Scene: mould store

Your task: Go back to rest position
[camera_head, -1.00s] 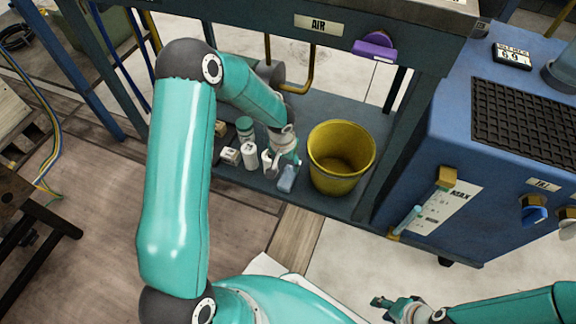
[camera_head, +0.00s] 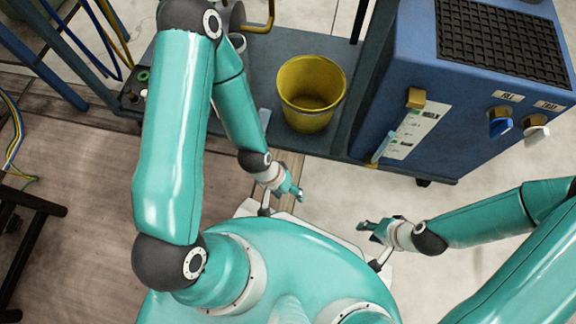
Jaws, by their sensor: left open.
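My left gripper (camera_head: 296,192) is at the end of the teal arm that comes in from the left. It hangs over the floor in front of the shelf, close to my own body, with nothing seen in it. My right gripper (camera_head: 364,227) points left, over the pale floor to the right of my body. It is small in view, and whether its fingers are apart is hard to tell. The two grippers are apart from each other.
A yellow bucket (camera_head: 310,93) stands on the blue-grey lower shelf (camera_head: 262,62). A blue machine (camera_head: 468,118) with a dark grille and valves stands at the right. My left arm hides part of the shelf. Pale floor (camera_head: 335,180) is clear between the grippers.

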